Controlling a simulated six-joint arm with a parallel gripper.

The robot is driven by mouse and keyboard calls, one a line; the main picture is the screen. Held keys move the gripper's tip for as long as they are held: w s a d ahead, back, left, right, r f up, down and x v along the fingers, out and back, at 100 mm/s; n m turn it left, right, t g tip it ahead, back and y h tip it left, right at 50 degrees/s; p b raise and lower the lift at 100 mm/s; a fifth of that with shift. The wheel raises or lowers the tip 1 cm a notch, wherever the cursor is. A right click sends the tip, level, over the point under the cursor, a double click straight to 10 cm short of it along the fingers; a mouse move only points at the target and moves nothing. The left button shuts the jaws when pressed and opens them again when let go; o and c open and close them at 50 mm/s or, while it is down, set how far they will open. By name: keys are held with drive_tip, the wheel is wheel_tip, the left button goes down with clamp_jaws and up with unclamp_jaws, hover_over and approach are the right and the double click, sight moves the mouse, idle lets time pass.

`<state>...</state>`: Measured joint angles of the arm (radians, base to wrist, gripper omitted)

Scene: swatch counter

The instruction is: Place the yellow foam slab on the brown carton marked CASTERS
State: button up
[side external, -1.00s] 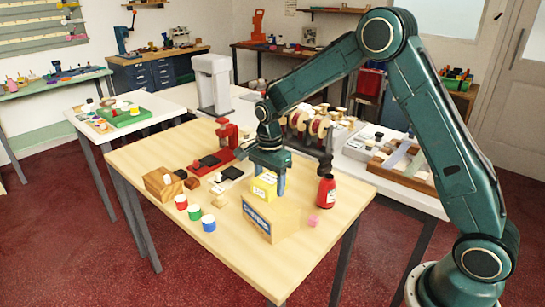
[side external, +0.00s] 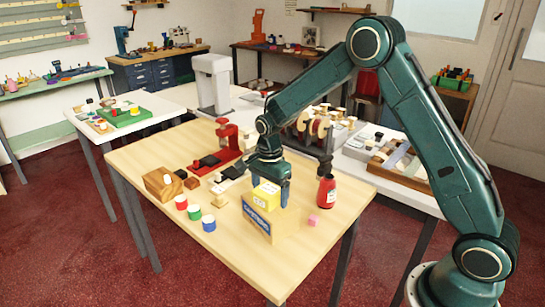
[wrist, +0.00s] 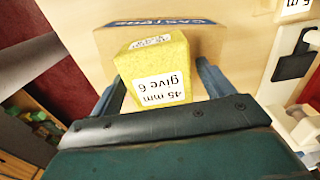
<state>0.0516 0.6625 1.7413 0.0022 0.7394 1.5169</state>
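The carton (wrist: 108,42) also shows behind the slab in the wrist view. The slab's underside is at the carton's top; whether it touches I cannot tell. The far finger is partly hidden by the slab in the side view.
A red bottle (side external: 326,191) and a pink cube (side external: 313,220) stand right of the carton. Red (side external: 181,202), green (side external: 194,212) and blue (side external: 208,223) pots stand left of it. A wooden block (side external: 160,184) and a red stand (side external: 228,138) are farther left and back. The table's front is clear.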

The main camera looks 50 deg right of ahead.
sight(269, 188)
drive_tip(key=shift+r, duration=0.1)
wheel_tip(269, 188, up, 10)
drive_tip(key=shift+r, duration=1.05)
drive_tip(key=shift+s+r, duration=0.1)
